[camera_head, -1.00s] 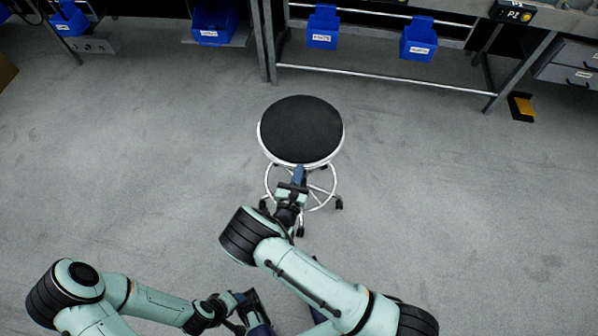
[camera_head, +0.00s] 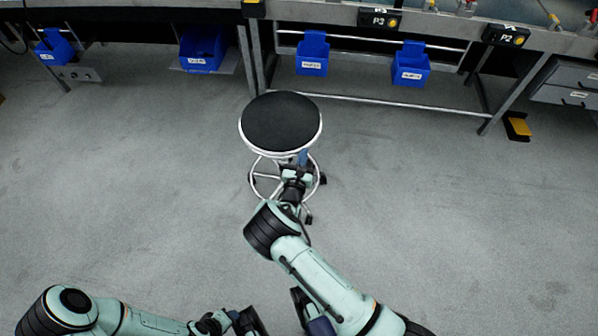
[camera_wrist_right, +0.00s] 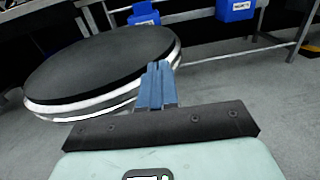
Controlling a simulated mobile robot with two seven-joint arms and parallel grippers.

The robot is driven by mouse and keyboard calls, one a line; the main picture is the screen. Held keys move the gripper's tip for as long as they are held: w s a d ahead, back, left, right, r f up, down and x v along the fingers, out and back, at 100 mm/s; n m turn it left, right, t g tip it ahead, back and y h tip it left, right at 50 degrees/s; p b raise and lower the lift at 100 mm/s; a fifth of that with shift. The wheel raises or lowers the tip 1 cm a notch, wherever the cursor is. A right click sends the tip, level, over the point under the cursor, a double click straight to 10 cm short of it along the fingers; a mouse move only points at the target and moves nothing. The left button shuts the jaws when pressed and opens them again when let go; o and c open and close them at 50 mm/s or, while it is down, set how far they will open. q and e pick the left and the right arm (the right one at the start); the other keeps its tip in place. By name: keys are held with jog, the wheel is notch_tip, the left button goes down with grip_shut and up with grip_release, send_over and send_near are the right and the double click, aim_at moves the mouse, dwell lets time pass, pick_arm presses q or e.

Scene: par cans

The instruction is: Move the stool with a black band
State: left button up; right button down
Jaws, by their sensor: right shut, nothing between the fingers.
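The stool (camera_head: 280,122) stands on the floor ahead, upright, with a round black seat, a silver rim, a foot ring and castors. In the right wrist view its seat (camera_wrist_right: 105,62) fills the left side. My right gripper (camera_head: 303,157) is at the near right edge of the seat and hides part of the foot ring and legs. Its blue fingers (camera_wrist_right: 158,78) are shut with nothing between them, beside the seat's rim; whether they touch it I cannot tell. My left gripper (camera_head: 248,322) is low at the bottom edge, partly cut off, its jaws unclear.
A workbench (camera_head: 375,98) with a low rail runs along the back. Blue bins (camera_head: 410,64) hang under it, and a grey drawer unit (camera_head: 566,85) stands at the right. A black and yellow object (camera_head: 518,127) lies by the bench leg. Floor is clear on both sides.

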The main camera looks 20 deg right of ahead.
jog(key=shift+x, duration=0.9)
pick_arm(q)
jog(key=shift+w+a+f, duration=0.15)
jog(key=shift+w+f, duration=0.1)
jog(key=shift+w, duration=0.25)
